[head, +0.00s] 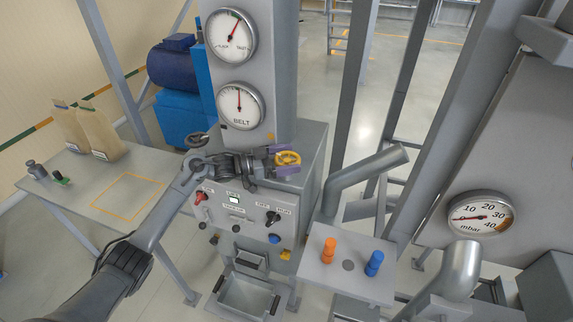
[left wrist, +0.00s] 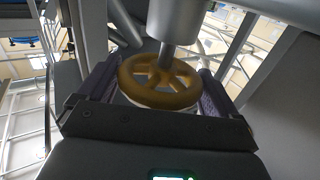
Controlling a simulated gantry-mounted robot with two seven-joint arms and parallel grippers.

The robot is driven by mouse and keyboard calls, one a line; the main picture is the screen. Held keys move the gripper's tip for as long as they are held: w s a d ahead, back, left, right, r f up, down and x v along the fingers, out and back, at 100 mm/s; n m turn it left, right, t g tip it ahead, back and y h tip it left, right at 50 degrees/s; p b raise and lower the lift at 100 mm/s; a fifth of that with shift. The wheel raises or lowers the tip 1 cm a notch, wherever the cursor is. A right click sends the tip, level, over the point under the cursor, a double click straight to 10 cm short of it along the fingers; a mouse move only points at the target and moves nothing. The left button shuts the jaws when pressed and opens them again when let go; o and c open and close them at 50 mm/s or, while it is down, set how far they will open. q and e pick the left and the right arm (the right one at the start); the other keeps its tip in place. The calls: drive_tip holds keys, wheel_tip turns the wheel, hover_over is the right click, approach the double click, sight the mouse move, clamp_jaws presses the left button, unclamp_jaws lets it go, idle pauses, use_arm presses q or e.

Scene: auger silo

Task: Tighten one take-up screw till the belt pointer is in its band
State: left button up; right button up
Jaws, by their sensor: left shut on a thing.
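A yellow handwheel (head: 289,158) sits on the right side of the grey control box. My left gripper (head: 282,160) is shut on its rim; the left wrist view shows the spoked yellow wheel (left wrist: 158,82) between the purple finger pads, on a grey shaft. A dark handwheel (head: 197,140) is on the box's left side, apart from the gripper. Two dials are on the column above. The lower dial (head: 240,105), over the word BELT, has its red pointer nearly straight up. The upper dial's (head: 230,36) pointer leans up and right. Their band edges are too small to read surely. My right gripper is not in view.
The panel (head: 238,215) below has a red switch, a lit display and a black knob. A side shelf (head: 347,272) holds orange and blue pegs. A table (head: 95,185) with bags stands left. A pipe (head: 365,175) rises close right of the wheel.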

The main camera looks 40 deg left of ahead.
use_arm(q)
drive_tip(key=shift+m+g+h, duration=0.3)
drive_tip(key=shift+h, duration=0.1)
drive_tip(key=o, duration=0.7)
drive_tip(key=shift+w+d, duration=0.1)
drive_tip(key=b+v, duration=0.1)
drive_tip(key=v, duration=0.9)
drive_tip(key=shift+s+a, duration=0.25)
drive_tip(key=shift+s, duration=0.05)
drive_tip(key=shift+r, duration=0.1)
